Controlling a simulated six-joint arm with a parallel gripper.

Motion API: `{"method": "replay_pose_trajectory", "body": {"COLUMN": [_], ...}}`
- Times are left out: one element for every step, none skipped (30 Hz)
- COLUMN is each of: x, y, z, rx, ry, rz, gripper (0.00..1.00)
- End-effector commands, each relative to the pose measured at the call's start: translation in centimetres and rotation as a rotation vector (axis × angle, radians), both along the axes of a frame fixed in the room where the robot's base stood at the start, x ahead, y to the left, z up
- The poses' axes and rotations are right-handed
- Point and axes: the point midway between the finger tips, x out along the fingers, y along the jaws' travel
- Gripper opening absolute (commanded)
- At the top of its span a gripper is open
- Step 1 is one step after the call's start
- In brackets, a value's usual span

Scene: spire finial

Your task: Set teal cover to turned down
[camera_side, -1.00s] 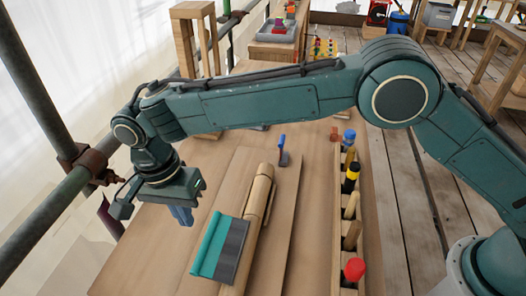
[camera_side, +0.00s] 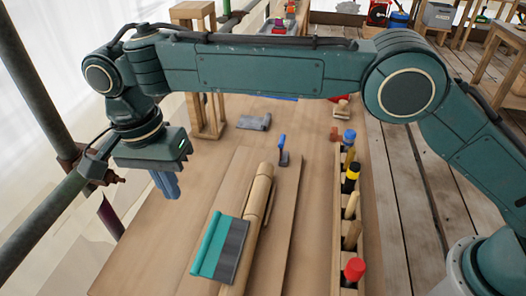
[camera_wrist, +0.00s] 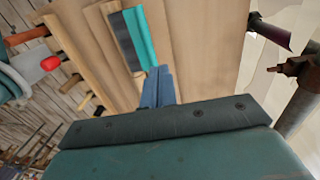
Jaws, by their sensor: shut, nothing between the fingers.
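The teal cover (camera_side: 210,246) is a flat strip joined to a dark grey strip (camera_side: 234,252), lying across the lower end of a round wooden pole on the bench. The teal part hangs on the pole's left side, toward the bench. The cover also shows in the wrist view (camera_wrist: 140,35), just beyond my fingers. My gripper (camera_side: 167,194) is raised above the left part of the bench, up and left of the cover, apart from it. Its blue fingers (camera_wrist: 158,75) are together and hold nothing.
The wooden pole (camera_side: 259,195) lies on a board on the bench. A blue-handled tool (camera_side: 282,148) stands behind it. A wooden rack (camera_side: 347,205) of tools with coloured tops runs along the right. A scaffold pole (camera_side: 40,222) borders the left. The bench left of the cover is clear.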

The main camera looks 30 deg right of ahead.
Motion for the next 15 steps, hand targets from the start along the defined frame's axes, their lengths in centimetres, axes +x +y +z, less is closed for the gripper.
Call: {"method": "replay_pose_trajectory", "body": {"x": [-0.1,-0.1,-0.2,-0.3,-0.3,-0.5,-0.6,-0.7,-0.9,-1.0,-1.2,-1.4,-1.6,-1.8,-2.0], "y": [0.0,-0.1,-0.1,-0.1,-0.2,-0.3,-0.3,-0.4,-0.5,-0.7,-0.8,-1.0,-1.1,-1.3,-1.5], "z": [0.1,0.1,0.2,0.3,0.4,0.4,0.5,0.6,0.7,0.8,0.9,1.0,1.1,1.1,1.2], "rx": [0.005,0.008,0.013,0.019,0.025,0.034,0.042,0.049,0.061,0.071,0.08,0.093,0.103,0.113,0.126], "ry": [-0.005,-0.007,-0.012,-0.016,-0.022,-0.03,-0.036,-0.044,-0.054,-0.063,-0.071,-0.084,-0.093,-0.102,-0.115], "rz": [0.0,0.0,0.0,0.0,0.0,0.0,0.0,0.0,-0.001,-0.001,-0.001,-0.002,-0.002,-0.002,-0.002], "gripper": [0.0,0.0,0.0,0.0,0.0,0.0,0.0,0.0,0.0,0.0,0.0,0.0,0.0,0.0,0.0]}}
